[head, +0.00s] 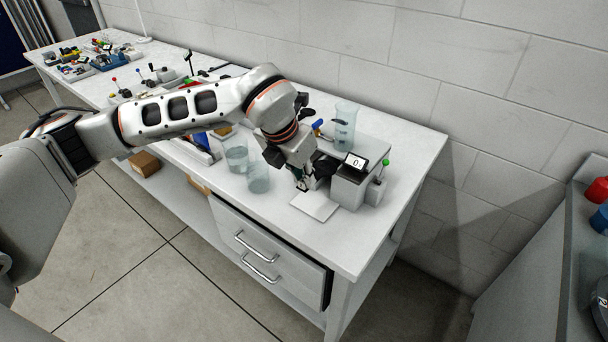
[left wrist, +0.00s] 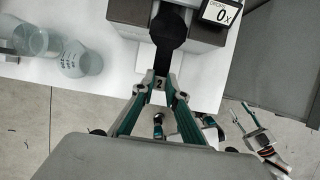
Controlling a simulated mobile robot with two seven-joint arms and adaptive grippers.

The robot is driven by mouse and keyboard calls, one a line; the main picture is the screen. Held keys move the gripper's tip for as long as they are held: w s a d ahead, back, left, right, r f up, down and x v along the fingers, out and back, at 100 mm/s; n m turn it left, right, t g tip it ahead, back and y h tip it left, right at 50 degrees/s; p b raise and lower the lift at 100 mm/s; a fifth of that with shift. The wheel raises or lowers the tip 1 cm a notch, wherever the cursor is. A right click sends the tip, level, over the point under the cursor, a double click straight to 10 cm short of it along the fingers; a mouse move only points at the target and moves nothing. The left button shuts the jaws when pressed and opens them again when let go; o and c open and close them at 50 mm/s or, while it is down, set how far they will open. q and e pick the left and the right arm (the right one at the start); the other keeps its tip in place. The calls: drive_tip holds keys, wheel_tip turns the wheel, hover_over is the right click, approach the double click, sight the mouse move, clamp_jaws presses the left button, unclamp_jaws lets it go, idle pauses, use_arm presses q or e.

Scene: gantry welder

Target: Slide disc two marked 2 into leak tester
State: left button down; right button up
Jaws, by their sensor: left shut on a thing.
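My left gripper (left wrist: 160,84) is shut on the grip tab of disc two, a black round paddle (left wrist: 168,28) with a "2" on the tab. The disc lies flat in front of the leak tester, a grey box with a small display reading 0 (left wrist: 222,12). In the head view the leak tester (head: 349,188) stands near the table's right end, with my left gripper (head: 303,183) at its left side. The disc's far end overlaps the tester's dark opening; I cannot tell how deep it sits. My right gripper (left wrist: 240,108) shows small at the lower right of the wrist view, fingers apart.
A white plate (head: 314,206) lies in front of the tester. Glass beakers stand left of my gripper (head: 258,179) and behind the tester (head: 344,125). A green-topped lever (head: 384,164) rises at the tester's right. The table's front right corner is clear.

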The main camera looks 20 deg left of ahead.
sight(327, 165)
use_arm(q)
drive_tip(key=shift+w+d+b, duration=0.2)
drive_tip(key=shift+w+d, duration=0.3)
drive_tip(key=shift+w, duration=0.85)
drive_tip(key=shift+w+d+b, duration=0.2)
drive_tip(key=shift+w+d, duration=0.3)
drive_tip(key=shift+w, duration=0.9)
drive_tip(key=shift+w+d+b, duration=0.2)
drive_tip(key=shift+w+d, duration=0.3)
drive_tip(key=shift+w, duration=0.85)
idle(0.5)
idle(0.5)
drive_tip(key=c, duration=1.9)
unclamp_jaws()
drive_tip(key=shift+r, duration=0.1)
drive_tip(key=v, duration=1.2)
